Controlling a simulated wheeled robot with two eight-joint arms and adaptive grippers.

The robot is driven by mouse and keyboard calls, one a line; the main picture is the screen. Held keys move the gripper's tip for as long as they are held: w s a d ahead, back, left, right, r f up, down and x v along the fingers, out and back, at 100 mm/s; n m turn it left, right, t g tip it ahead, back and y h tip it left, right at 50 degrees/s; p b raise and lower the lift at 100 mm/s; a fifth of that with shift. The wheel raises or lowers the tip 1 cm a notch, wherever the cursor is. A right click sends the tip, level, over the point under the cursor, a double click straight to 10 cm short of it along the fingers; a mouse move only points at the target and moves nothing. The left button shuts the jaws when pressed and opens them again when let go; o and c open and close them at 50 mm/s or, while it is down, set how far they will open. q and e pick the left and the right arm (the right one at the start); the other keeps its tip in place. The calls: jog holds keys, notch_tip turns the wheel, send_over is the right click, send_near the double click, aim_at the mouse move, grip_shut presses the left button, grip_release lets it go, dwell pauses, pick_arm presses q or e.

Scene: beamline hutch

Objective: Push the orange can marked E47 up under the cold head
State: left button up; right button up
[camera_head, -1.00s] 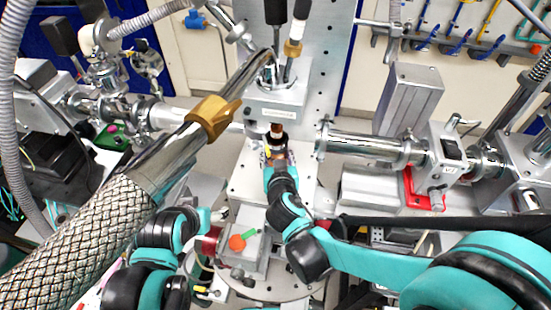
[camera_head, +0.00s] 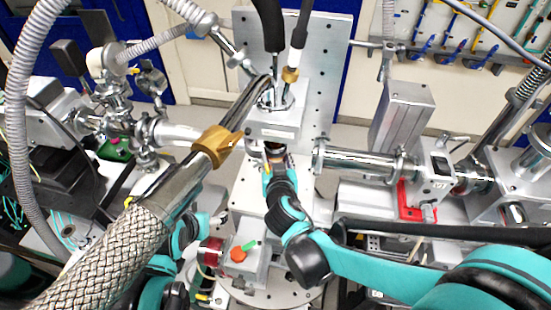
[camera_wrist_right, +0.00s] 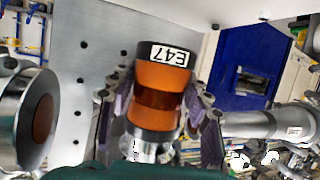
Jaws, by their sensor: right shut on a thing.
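The orange can marked E47 (camera_wrist_right: 158,92) has a black end, a darker band and a white label that reads upside down in the right wrist view. My right gripper (camera_wrist_right: 160,118) is shut on it, one finger on each side. In the head view the can (camera_head: 275,149) shows only as a small dark and orange patch, directly below the pale block of the cold head (camera_head: 275,122). I cannot tell whether they touch. My right gripper (camera_head: 274,168) hides the rest of it.
A braided hose (camera_head: 105,250) with a brass fitting slants across the left. A steel beam tube (camera_head: 355,162) lies right of the cold head. A perforated upright plate (camera_head: 325,75) stands behind. A grey box with an orange button (camera_head: 238,254) sits below.

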pick_arm(q)
jog(key=shift+r, duration=0.35)
pick_arm(e)
jog(key=shift+r, duration=0.4)
pick_arm(q)
jog(key=shift+p, duration=0.3)
pick_arm(e)
jog(key=shift+s+r, duration=0.1)
jog(key=shift+s, duration=0.05)
pick_arm(q)
jog(key=shift+r, duration=0.15)
pick_arm(e)
jog(key=shift+r, duration=0.25)
dwell(0.6)
pick_arm(q)
jog(key=shift+r+p, duration=0.25)
jog(key=shift+p, duration=0.05)
pick_arm(e)
jog(key=shift+r, duration=0.35)
dwell(0.3)
pick_arm(q)
jog(key=shift+f, duration=0.15)
pick_arm(e)
jog(key=shift+f, duration=0.15)
pick_arm(q)
jog(key=shift+f+b, duration=3.45)
jog(key=shift+b, duration=0.15)
pick_arm(e)
jog(key=shift+f, duration=3.65)
